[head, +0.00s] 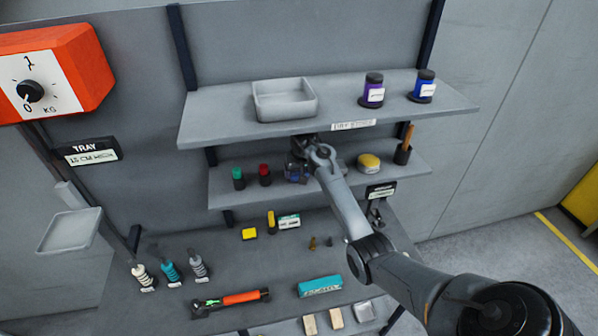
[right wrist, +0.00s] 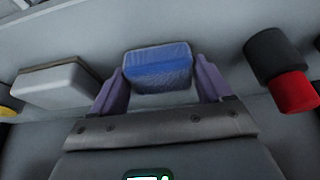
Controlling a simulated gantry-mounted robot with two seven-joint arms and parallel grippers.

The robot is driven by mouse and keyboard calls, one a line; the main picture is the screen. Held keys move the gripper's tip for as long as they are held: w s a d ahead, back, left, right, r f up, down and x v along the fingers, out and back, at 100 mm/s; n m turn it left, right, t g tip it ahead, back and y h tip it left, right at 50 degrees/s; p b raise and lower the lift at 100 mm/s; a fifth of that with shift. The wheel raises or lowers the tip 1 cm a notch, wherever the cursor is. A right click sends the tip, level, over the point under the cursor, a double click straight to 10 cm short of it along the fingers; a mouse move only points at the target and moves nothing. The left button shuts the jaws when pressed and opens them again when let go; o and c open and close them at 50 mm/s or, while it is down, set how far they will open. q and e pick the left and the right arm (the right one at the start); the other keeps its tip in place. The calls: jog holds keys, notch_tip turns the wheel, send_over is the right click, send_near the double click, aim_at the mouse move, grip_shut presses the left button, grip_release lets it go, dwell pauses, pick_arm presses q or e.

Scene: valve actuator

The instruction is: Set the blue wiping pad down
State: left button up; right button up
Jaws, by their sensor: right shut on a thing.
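The blue wiping pad (right wrist: 158,70) is a small block between the two fingers of my right gripper (right wrist: 158,85) in the right wrist view. The fingers press its two sides. In the head view my right gripper (head: 297,174) is at the middle shelf (head: 225,194), right of the red-capped container (head: 265,175). The pad shows there only as a small dark-blue patch, partly hidden by the gripper. The pad is at the shelf surface or just above it; I cannot tell whether it touches. My left gripper is not in view.
A green-capped container (head: 238,178) stands further left. A round yellow item (head: 369,163) and a holder with a wooden handle (head: 403,152) stand right. A pale block (right wrist: 58,85) lies beside the gripper in the wrist view. The upper shelf (head: 215,128) overhangs.

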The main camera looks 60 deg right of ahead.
jog(key=o, duration=0.9)
jog(key=shift+c, duration=0.2)
